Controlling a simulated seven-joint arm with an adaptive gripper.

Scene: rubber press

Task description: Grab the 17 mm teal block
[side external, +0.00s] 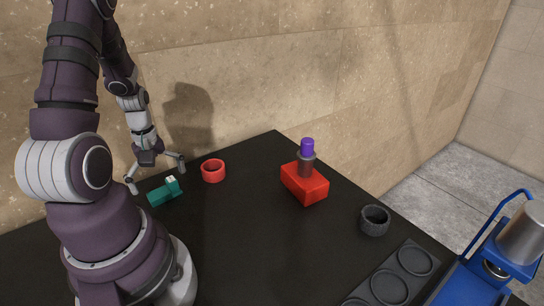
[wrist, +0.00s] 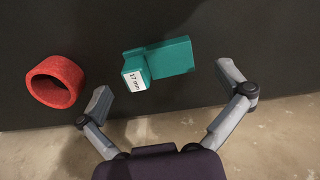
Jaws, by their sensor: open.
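The teal block (side external: 163,192) lies on the black table below and just in front of my gripper in the side external view. In the wrist view the teal block (wrist: 170,58) has a long flat part and a raised end with a white label reading "17 mm". My gripper (side external: 156,174) is open and empty above the table. In the wrist view the fingers of my gripper (wrist: 164,88) are spread wide. The block lies between and slightly beyond the fingertips, and no contact is visible.
A red ring (side external: 213,171) stands close to the right of the block; in the wrist view the ring (wrist: 56,81) is near the left finger. A red block (side external: 305,183) with a purple-topped cylinder, a dark ring (side external: 374,220), a tray (side external: 395,275) and a blue press (side external: 500,260) stand farther right.

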